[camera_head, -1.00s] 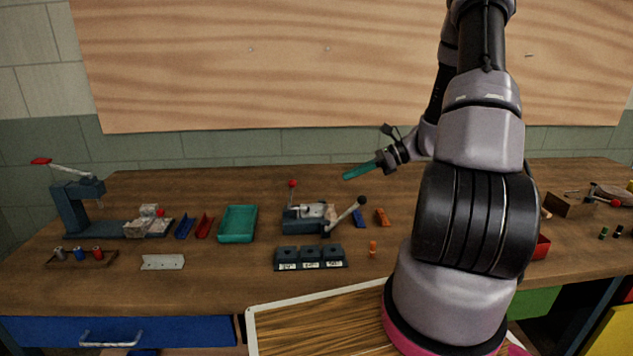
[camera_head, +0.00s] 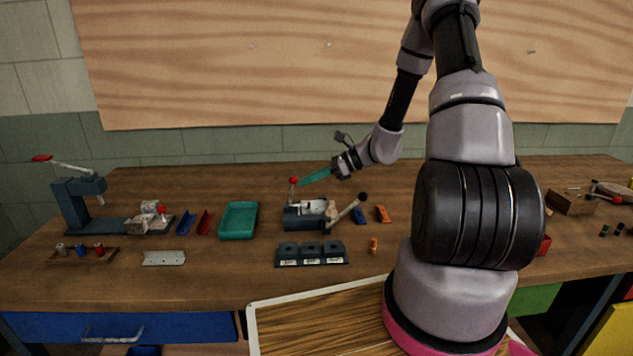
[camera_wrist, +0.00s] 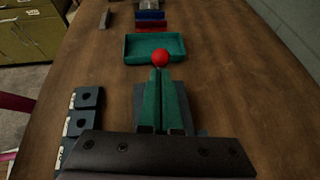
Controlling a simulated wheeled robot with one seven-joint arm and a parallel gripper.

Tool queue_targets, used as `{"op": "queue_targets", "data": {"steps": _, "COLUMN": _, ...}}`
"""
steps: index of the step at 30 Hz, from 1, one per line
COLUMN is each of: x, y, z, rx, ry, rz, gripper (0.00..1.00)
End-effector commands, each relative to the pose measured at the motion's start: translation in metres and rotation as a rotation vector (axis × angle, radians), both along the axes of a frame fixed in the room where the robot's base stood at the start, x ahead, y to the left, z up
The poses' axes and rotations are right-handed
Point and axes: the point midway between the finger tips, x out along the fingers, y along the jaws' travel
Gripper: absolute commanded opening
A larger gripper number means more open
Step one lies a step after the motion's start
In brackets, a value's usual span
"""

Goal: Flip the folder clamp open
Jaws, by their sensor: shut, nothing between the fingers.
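The folder (camera_head: 304,217) is a grey bench device at the middle of the table. A thin upright clamp lever with a red ball knob (camera_head: 293,181) stands at its left end. A second lever with a black ball (camera_head: 362,197) slants up at its right. My gripper (camera_head: 303,182) has long teal fingers, shut and empty, above the folder and pointing left at the red knob. In the wrist view the red knob (camera_wrist: 160,58) shows just beyond the fingertips (camera_wrist: 160,73). I cannot tell whether they touch. The fingers hide most of the folder there.
A teal tray (camera_head: 238,221) lies left of the folder, with red (camera_head: 205,222) and blue (camera_head: 185,224) pieces beyond it. A dark three-socket block (camera_head: 311,254) sits in front. A blue press (camera_head: 75,205) stands at far left. The table behind the folder is clear.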

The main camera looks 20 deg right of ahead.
Motion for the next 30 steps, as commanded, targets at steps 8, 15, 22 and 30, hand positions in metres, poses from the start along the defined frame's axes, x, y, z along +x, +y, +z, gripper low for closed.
{"op": "queue_targets", "data": {"steps": 8, "x": 0.000, "y": 0.000, "z": 0.000, "rx": -0.001, "ry": -0.001, "rz": 0.000, "gripper": 0.00}}
{"op": "queue_targets", "data": {"steps": 15, "x": 0.001, "y": 0.004, "z": 0.003, "rx": -0.037, "ry": 0.004, "rz": 0.004, "gripper": 0.00}}
{"op": "queue_targets", "data": {"steps": 22, "x": 0.001, "y": 0.007, "z": 0.005, "rx": -0.071, "ry": 0.012, "rz": 0.003, "gripper": 0.00}}
{"op": "queue_targets", "data": {"steps": 30, "x": 0.003, "y": 0.016, "z": 0.010, "rx": -0.152, "ry": 0.025, "rz": 0.005, "gripper": 0.00}}
